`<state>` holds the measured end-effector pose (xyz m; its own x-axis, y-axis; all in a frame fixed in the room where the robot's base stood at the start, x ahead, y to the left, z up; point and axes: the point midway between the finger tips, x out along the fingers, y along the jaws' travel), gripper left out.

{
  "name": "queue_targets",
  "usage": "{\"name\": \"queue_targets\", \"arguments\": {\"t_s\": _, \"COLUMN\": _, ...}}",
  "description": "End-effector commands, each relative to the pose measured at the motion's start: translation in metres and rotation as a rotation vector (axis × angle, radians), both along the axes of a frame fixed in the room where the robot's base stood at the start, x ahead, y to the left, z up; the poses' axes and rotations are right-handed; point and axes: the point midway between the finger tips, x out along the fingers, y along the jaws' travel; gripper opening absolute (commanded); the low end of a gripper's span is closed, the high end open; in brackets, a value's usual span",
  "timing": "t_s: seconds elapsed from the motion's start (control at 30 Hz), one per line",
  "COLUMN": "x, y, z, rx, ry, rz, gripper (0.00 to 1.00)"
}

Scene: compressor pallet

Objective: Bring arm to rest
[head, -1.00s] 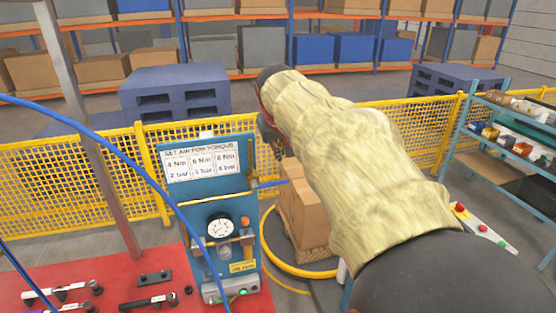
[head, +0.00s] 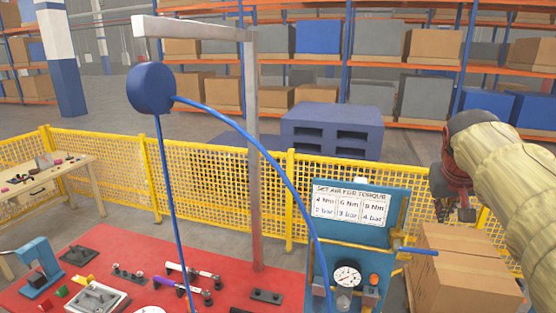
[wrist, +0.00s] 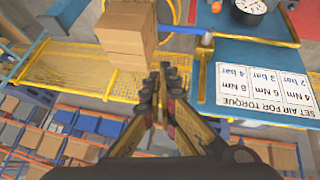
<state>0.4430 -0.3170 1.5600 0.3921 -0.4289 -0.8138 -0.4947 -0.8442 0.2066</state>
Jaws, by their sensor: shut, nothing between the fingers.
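My arm, in a pale yellow sleeve, reaches in from the right in the head view. My gripper (head: 460,212) is at its end, dark with reddish parts, in the air right of the blue air panel (head: 388,282). In the wrist view my gripper (wrist: 166,72) shows its two fingers together at the tips, with nothing between them. The torque chart (head: 351,204) on the panel also shows upside down in the wrist view (wrist: 264,95). The gripper appears apart from the panel and the cardboard boxes (head: 465,270).
A red bench (head: 105,262) with tools stands at front left, with a metal post (head: 254,160) and a blue hose (head: 265,150) above it. A yellow mesh fence (head: 220,185) runs behind.

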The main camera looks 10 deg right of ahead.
Motion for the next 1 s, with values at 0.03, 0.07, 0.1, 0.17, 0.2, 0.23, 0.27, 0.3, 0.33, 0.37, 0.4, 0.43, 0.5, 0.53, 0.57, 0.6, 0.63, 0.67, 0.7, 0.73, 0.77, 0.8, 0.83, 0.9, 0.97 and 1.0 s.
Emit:
{"name": "queue_targets", "arguments": {"t_s": 0.03, "x": 0.002, "y": 0.0, "z": -0.001, "rx": 0.005, "ry": -0.009, "rz": -0.006, "gripper": 0.0}}
{"name": "queue_targets", "arguments": {"t_s": 0.07, "x": 0.001, "y": 0.002, "z": -0.006, "rx": 0.013, "ry": -0.006, "rz": -0.007, "gripper": 0.0}}
{"name": "queue_targets", "arguments": {"t_s": 0.1, "x": 0.0, "y": 0.003, "z": -0.014, "rx": 0.023, "ry": 0.001, "rz": -0.009, "gripper": 0.0}}
{"name": "queue_targets", "arguments": {"t_s": 0.17, "x": -0.004, "y": 0.009, "z": -0.031, "rx": 0.048, "ry": 0.015, "rz": -0.012, "gripper": 0.0}}
{"name": "queue_targets", "arguments": {"t_s": 0.2, "x": -0.01, "y": 0.016, "z": -0.044, "rx": 0.067, "ry": 0.022, "rz": -0.015, "gripper": 0.0}}
{"name": "queue_targets", "arguments": {"t_s": 0.23, "x": -0.015, "y": 0.023, "z": -0.054, "rx": 0.081, "ry": 0.027, "rz": -0.015, "gripper": 0.0}}
{"name": "queue_targets", "arguments": {"t_s": 0.27, "x": -0.02, "y": 0.033, "z": -0.067, "rx": 0.095, "ry": 0.032, "rz": -0.01, "gripper": 0.0}}
{"name": "queue_targets", "arguments": {"t_s": 0.3, "x": -0.027, "y": 0.049, "z": -0.086, "rx": 0.116, "ry": 0.039, "rz": 0.002, "gripper": 0.0}}
{"name": "queue_targets", "arguments": {"t_s": 0.33, "x": -0.032, "y": 0.063, "z": -0.1, "rx": 0.129, "ry": 0.041, "rz": 0.013, "gripper": 0.0}}
{"name": "queue_targets", "arguments": {"t_s": 0.37, "x": -0.037, "y": 0.077, "z": -0.115, "rx": 0.142, "ry": 0.046, "rz": 0.027, "gripper": 0.0}}
{"name": "queue_targets", "arguments": {"t_s": 0.4, "x": -0.043, "y": 0.096, "z": -0.132, "rx": 0.156, "ry": 0.05, "rz": 0.048, "gripper": 0.0}}
{"name": "queue_targets", "arguments": {"t_s": 0.43, "x": -0.049, "y": 0.11, "z": -0.147, "rx": 0.168, "ry": 0.054, "rz": 0.065, "gripper": 0.0}}
{"name": "queue_targets", "arguments": {"t_s": 0.5, "x": -0.063, "y": 0.144, "z": -0.18, "rx": 0.19, "ry": 0.062, "rz": 0.107, "gripper": 0.0}}
{"name": "queue_targets", "arguments": {"t_s": 0.53, "x": -0.069, "y": 0.158, "z": -0.194, "rx": 0.199, "ry": 0.064, "rz": 0.129, "gripper": 0.0}}
{"name": "queue_targets", "arguments": {"t_s": 0.57, "x": -0.075, "y": 0.172, "z": -0.208, "rx": 0.208, "ry": 0.067, "rz": 0.15, "gripper": 0.0}}
{"name": "queue_targets", "arguments": {"t_s": 0.6, "x": -0.085, "y": 0.191, "z": -0.228, "rx": 0.218, "ry": 0.07, "rz": 0.179, "gripper": 0.0}}
{"name": "queue_targets", "arguments": {"t_s": 0.63, "x": -0.092, "y": 0.204, "z": -0.242, "rx": 0.224, "ry": 0.071, "rz": 0.203, "gripper": 0.0}}
{"name": "queue_targets", "arguments": {"t_s": 0.67, "x": -0.099, "y": 0.217, "z": -0.257, "rx": 0.23, "ry": 0.073, "rz": 0.227, "gripper": 0.0}}
{"name": "queue_targets", "arguments": {"t_s": 0.7, "x": -0.109, "y": 0.235, "z": -0.277, "rx": 0.237, "ry": 0.075, "rz": 0.262, "gripper": 0.0}}
{"name": "queue_targets", "arguments": {"t_s": 0.73, "x": -0.117, "y": 0.246, "z": -0.29, "rx": 0.242, "ry": 0.076, "rz": 0.288, "gripper": 0.0}}
{"name": "queue_targets", "arguments": {"t_s": 0.77, "x": -0.124, "y": 0.257, "z": -0.303, "rx": 0.244, "ry": 0.077, "rz": 0.314, "gripper": 0.0}}
{"name": "queue_targets", "arguments": {"t_s": 0.8, "x": -0.131, "y": 0.269, "z": -0.317, "rx": 0.246, "ry": 0.076, "rz": 0.348, "gripper": 0.0}}
{"name": "queue_targets", "arguments": {"t_s": 0.83, "x": -0.137, "y": 0.277, "z": -0.326, "rx": 0.246, "ry": 0.075, "rz": 0.371, "gripper": 0.0}}
{"name": "queue_targets", "arguments": {"t_s": 0.9, "x": -0.145, "y": 0.293, "z": -0.34, "rx": 0.242, "ry": 0.067, "rz": 0.423, "gripper": 0.0}}
{"name": "queue_targets", "arguments": {"t_s": 0.97, "x": -0.147, "y": 0.302, "z": -0.345, "rx": 0.236, "ry": 0.055, "rz": 0.458, "gripper": 0.0}}
{"name": "queue_targets", "arguments": {"t_s": 1.0, "x": -0.147, "y": 0.307, "z": -0.345, "rx": 0.232, "ry": 0.045, "rz": 0.478, "gripper": 0.0}}
